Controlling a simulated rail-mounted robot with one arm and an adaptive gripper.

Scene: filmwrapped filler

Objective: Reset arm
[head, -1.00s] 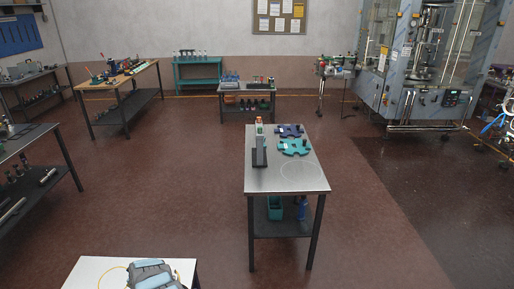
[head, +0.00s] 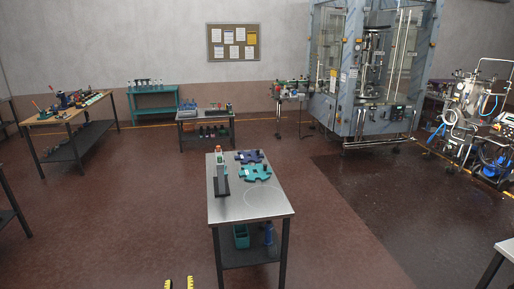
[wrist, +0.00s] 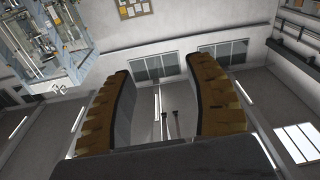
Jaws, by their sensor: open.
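My gripper (head: 179,284) shows only as two yellow-and-black fingertips at the bottom edge of the head view, in front of the grey table. In the wrist view, my gripper (wrist: 159,72) has its two ribbed fingers wide apart, with nothing between them. The rest of my arm is hidden below the head view.
A grey-topped table (head: 252,207) stands ahead, holding teal (head: 255,173) and purple (head: 248,156) notched plates and a dark upright device (head: 221,180). A large glass-walled machine (head: 345,122) stands back right. Open floor lies left of the table.

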